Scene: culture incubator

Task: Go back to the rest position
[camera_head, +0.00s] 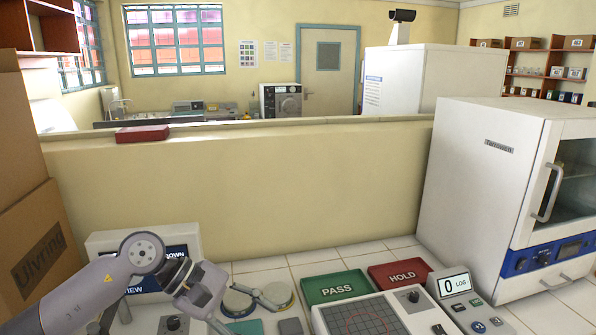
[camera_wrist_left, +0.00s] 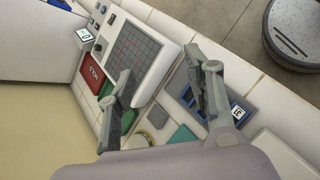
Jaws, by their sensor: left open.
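My left arm comes in from the lower left in the head view. Its gripper (camera_head: 203,295) hangs over the left part of the white tiled bench. In the left wrist view the two fingers stand wide apart, and the gripper (camera_wrist_left: 168,72) is open with nothing between the fingers. My right gripper is not in view.
The green PASS tray (camera_head: 335,287), red HOLD tray (camera_head: 400,273), gridded device (camera_head: 365,318) and LOG counter (camera_head: 454,284) occupy the bench's middle. Round dishes (camera_head: 275,294) lie right of the gripper. A white incubator (camera_head: 480,195) stands right; cardboard boxes (camera_head: 35,245) stand left. A low wall (camera_head: 250,190) runs behind.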

